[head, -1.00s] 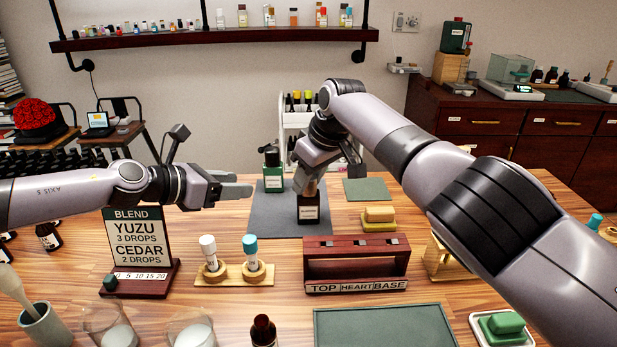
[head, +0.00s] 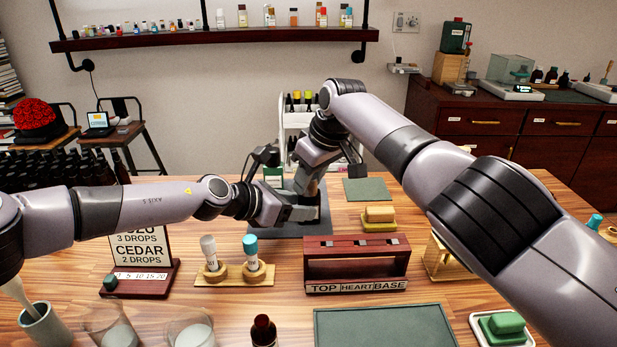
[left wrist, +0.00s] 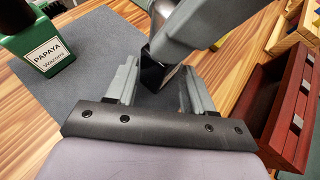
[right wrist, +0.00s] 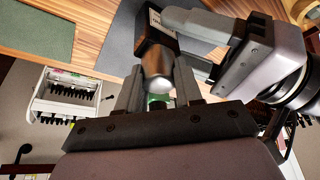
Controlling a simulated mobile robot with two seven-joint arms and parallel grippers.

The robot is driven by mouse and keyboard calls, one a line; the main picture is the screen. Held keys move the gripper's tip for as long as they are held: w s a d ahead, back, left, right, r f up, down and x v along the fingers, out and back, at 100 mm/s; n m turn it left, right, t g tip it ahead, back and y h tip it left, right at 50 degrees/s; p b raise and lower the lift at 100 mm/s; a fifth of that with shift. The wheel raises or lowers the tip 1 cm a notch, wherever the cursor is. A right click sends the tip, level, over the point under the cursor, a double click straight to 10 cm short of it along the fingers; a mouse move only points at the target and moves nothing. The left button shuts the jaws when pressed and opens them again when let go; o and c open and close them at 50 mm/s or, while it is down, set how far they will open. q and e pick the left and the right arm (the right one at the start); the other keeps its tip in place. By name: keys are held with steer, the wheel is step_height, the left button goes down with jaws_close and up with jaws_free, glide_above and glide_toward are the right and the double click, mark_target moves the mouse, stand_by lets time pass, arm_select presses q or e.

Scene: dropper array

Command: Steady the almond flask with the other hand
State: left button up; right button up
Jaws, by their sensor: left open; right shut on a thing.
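The almond flask, a dark square bottle (right wrist: 153,38) with a label too small to read, stands on the grey mat (left wrist: 95,40). Its dark body also shows in the left wrist view (left wrist: 152,74); in the head view it is mostly hidden. In the head view, my left gripper (head: 310,206) is below the right one.
A green Papaya bottle (left wrist: 38,42) stands on the same mat, to the left. A red-brown rack (head: 356,267) and a wooden holder with two capped vials (head: 234,275) stand nearer.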

arm_select(q)
steer(key=shift+x, duration=1.3)
arm_select(e)
steer(key=shift+s+a, duration=0.1)
steer(key=shift+a, duration=0.1)
arm_select(q)
steer(key=shift+s+d, duration=0.1)
steer(key=shift+s, duration=0.05)
steer(key=c, duration=0.4)
arm_select(e)
steer(key=shift+f, duration=0.1)
arm_select(q)
steer(key=shift+r, duration=0.1)
steer(key=shift+c, duration=0.8)
steer(key=shift+s, duration=0.1)
steer(key=shift+f, duration=0.2)
